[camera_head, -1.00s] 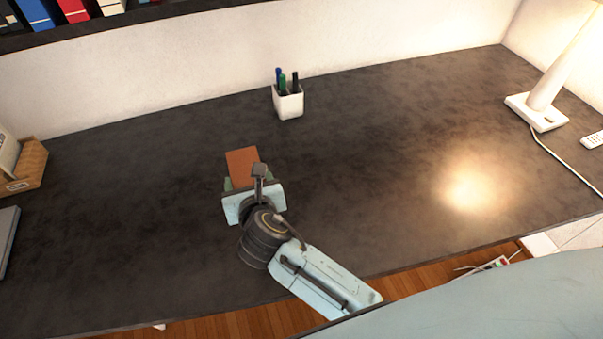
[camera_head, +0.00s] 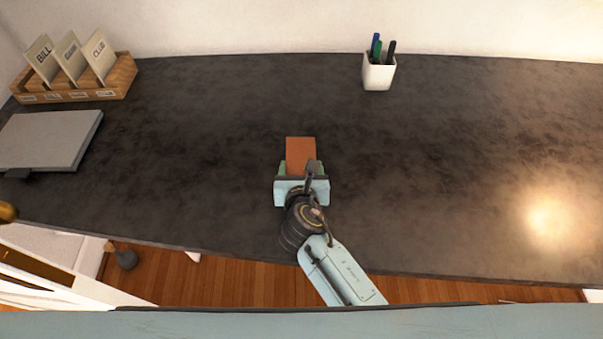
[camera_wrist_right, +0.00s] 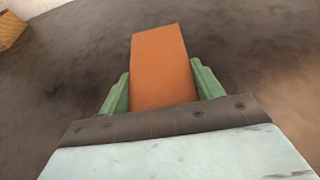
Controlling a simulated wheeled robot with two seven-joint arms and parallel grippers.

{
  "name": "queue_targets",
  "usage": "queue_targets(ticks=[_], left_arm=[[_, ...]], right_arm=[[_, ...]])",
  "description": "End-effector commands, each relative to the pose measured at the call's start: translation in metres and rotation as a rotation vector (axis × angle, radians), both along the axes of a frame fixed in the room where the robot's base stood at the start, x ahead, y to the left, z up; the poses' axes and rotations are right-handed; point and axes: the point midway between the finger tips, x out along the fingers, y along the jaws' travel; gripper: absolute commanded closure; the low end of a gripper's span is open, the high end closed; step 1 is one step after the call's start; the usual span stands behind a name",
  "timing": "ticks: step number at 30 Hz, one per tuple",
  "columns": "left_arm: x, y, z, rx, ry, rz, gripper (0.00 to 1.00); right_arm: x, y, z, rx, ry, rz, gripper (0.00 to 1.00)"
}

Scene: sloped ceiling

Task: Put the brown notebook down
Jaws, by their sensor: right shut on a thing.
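The brown notebook (camera_head: 300,153) is a small orange-brown rectangle over the middle of the dark desk in the head view. My right gripper (camera_head: 300,170) is shut on its near end, and the far end sticks out beyond the fingers. In the right wrist view the notebook (camera_wrist_right: 160,65) lies between the two green fingers of the right gripper (camera_wrist_right: 163,92). I cannot tell whether the notebook touches the desk. My left gripper is not in view.
The dark desk (camera_head: 210,130) is clear around the notebook. A white pen cup (camera_head: 378,75) stands at the back. A wooden card holder (camera_head: 75,92) and a grey laptop-like slab (camera_head: 45,140) are at the left. Wooden floor (camera_head: 220,280) shows below the front edge.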

Motion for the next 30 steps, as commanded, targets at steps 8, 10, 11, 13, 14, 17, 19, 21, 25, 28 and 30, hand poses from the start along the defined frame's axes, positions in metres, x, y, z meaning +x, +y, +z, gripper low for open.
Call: queue_targets(ticks=[8,10,11,13,14,17,19,21,25,28,30], left_arm=[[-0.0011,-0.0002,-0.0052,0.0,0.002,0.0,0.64],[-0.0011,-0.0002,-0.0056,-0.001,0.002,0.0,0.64],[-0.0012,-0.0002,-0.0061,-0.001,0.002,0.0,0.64],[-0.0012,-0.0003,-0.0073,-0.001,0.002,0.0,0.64],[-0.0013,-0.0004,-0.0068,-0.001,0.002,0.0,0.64],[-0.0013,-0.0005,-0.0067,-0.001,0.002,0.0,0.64],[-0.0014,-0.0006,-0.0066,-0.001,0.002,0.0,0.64],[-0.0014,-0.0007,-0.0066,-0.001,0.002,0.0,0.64],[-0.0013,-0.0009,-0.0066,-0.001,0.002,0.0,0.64],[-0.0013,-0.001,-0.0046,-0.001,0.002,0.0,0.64],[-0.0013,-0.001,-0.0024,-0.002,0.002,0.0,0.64]], right_arm=[[0.0003,0.0005,-0.0089,0.002,-0.002,0.001,0.61],[0.0004,0.0004,-0.0097,0.002,-0.002,0.001,0.61],[0.0004,0.0004,-0.0107,0.0,-0.002,0.001,0.61],[0.0004,0.0003,-0.0131,0.0,-0.002,0.001,0.61],[0.0001,0.0002,-0.0129,0.0,-0.001,0.001,0.31],[0.0001,0.0001,-0.0127,0.0,0.0,0.001,0.18],[0.0001,0.0,-0.0127,0.0,0.0,0.001,0.13],[0.0,0.0,-0.0127,0.0,0.0,0.001,0.13],[0.0,0.0,-0.0127,0.0,0.0,0.001,0.13],[-0.0001,0.0,-0.0093,0.002,0.0,0.0,0.13],[-0.0062,-0.0001,-0.0074,0.0,0.002,0.001,0.13]])
